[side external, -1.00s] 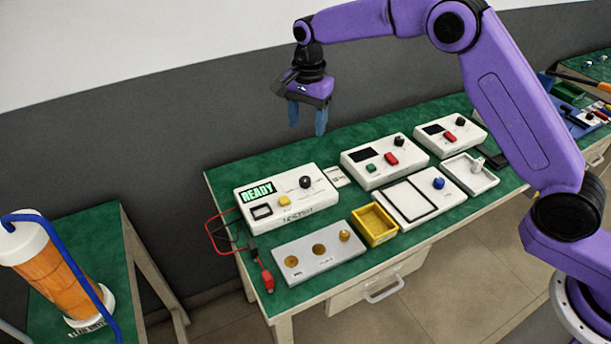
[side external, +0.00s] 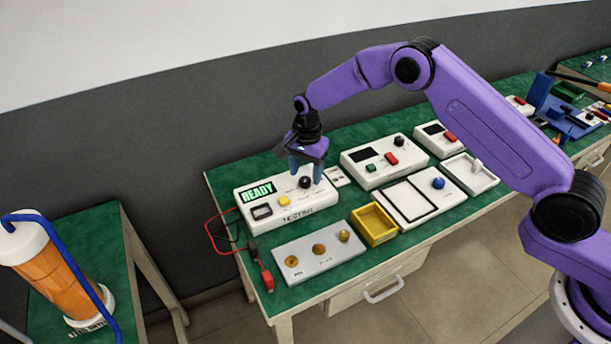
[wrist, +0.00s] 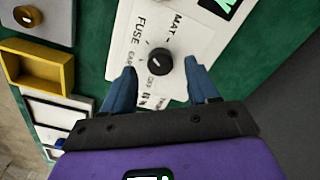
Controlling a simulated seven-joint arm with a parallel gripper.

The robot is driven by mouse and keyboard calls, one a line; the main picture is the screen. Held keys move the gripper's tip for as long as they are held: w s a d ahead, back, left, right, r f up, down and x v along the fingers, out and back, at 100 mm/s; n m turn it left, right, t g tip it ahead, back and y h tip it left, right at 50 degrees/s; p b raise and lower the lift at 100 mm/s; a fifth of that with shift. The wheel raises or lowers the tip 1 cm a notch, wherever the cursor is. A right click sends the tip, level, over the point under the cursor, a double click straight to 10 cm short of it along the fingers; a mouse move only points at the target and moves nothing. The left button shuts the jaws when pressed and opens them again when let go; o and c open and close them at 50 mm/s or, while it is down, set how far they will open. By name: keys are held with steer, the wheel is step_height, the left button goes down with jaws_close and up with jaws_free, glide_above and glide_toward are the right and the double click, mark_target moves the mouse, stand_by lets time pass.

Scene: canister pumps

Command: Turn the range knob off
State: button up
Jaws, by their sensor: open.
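The white tester (side external: 268,212) shows READY on a green screen and stands at the left end of the green bench. Its black range knob (side external: 305,182) sits on the right part of its top face. In the wrist view the knob (wrist: 158,62) has a pale pointer line, with printed labels around it, some too blurred to read. My gripper (side external: 307,170) is at the knob, blue fingers pointing down. In the wrist view my gripper (wrist: 160,85) is open, one finger on each side of the knob with gaps between. I cannot tell the exact height of the fingertips.
A yellow button (side external: 284,201) is left of the knob. A yellow tray (side external: 375,224), a grey plate with brass discs (side external: 318,258) and a white device with red and green buttons (side external: 384,160) stand nearby. Red and black leads (side external: 262,268) hang at the tester's left.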

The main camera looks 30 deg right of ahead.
steer(key=shift+f, duration=1.1)
steer(key=c, duration=1)
steer(key=shift+c, duration=0.2)
